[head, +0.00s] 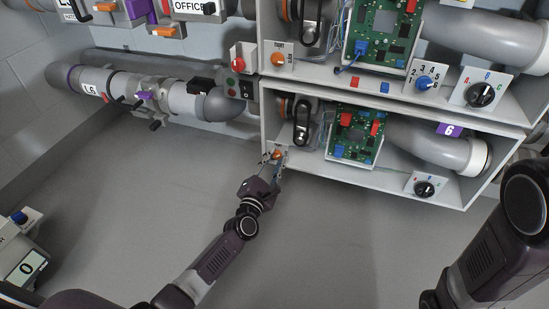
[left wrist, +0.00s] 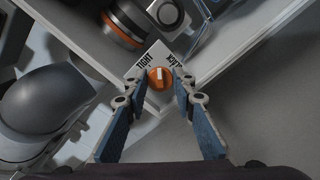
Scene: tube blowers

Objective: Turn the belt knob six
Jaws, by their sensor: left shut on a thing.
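The orange belt knob (left wrist: 160,78) sits on a small white plate (left wrist: 155,62) at the shelf's front corner, with a white pointer mark on its face. "TIGHT" is printed left of it, and a word at the right is partly hidden. The knob also shows in the head view (head: 277,154), at the left end of the lower shelf, the unit with the purple 6 tag (head: 449,130). My left gripper (left wrist: 166,82) has its fingertips on both sides of the knob and is shut on it. My right arm shows at the right, its gripper out of view.
A black belt loop (head: 302,121) stands behind the knob, beside a green circuit board (head: 357,134). A black dial (head: 424,189) is at the shelf's right. The upper shelf (head: 390,96) overhangs with its own knobs. The grey floor (head: 320,245) in front is clear.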

